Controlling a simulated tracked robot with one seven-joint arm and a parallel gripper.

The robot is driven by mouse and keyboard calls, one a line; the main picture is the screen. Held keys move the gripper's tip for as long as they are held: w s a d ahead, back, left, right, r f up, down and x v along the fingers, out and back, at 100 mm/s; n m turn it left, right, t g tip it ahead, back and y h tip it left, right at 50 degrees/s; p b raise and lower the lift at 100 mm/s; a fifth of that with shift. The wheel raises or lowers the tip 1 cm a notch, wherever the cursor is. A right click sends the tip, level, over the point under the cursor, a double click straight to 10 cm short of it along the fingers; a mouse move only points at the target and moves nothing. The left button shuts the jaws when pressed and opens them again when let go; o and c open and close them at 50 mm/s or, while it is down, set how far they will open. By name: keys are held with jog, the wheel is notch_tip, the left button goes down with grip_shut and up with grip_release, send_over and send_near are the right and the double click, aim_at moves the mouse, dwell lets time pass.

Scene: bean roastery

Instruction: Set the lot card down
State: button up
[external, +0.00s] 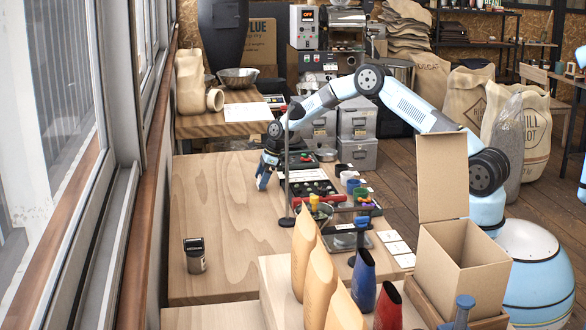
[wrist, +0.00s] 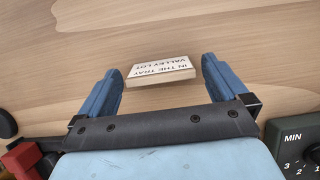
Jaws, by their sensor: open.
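The lot card (wrist: 160,71) is a small pale card with a thick edge, printed with dark text that reads upside down in the wrist view. It appears to be on the wooden tabletop. My gripper (wrist: 162,66) is open, with one blue finger on each side of the card and a narrow gap showing at both sides. In the external view my gripper (external: 264,178) is low over the far part of the wooden table (external: 217,225). I cannot make out the card in that view.
A dark control panel (wrist: 298,146) marked MIN is close to the right of my gripper. A thin upright stand (external: 286,160) rises beside it. A small dark canister (external: 195,256) stands on the left near the window. The table between is mostly clear.

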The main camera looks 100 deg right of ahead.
jog(key=v, duration=1.1)
jog(key=shift+s+r, duration=0.1)
